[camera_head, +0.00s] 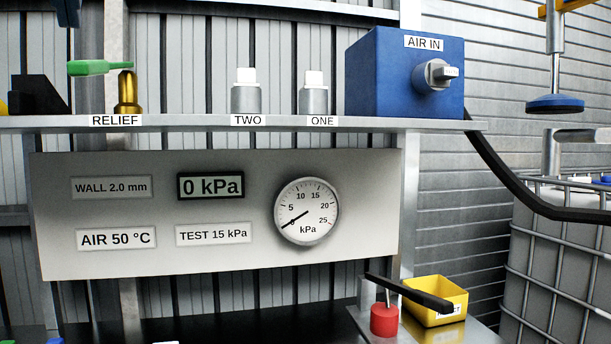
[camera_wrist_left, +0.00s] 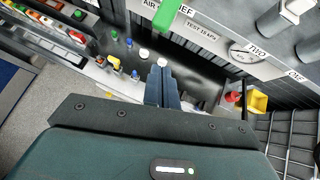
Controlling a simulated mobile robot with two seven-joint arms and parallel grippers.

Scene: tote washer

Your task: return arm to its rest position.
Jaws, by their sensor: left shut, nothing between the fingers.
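My left gripper (camera_wrist_left: 162,68) shows in the left wrist view as two slim blue-grey fingers lying together, shut and empty. Below them is the dark green gripper body with its black plate. The fingers point toward a dark bench (camera_wrist_left: 120,45), with no object between them; whether they touch anything cannot be told. My right gripper is in neither view.
A shelf (camera_head: 200,123) holds the green-handled RELIEF valve (camera_head: 127,95), valves TWO (camera_head: 246,97) and ONE (camera_head: 313,98), and the blue AIR IN box (camera_head: 385,75). Below are a gauge panel (camera_head: 150,257), a black-levered red part (camera_head: 384,320) and a yellow bin (camera_head: 437,314). A caged tank (camera_head: 560,235) stands right.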

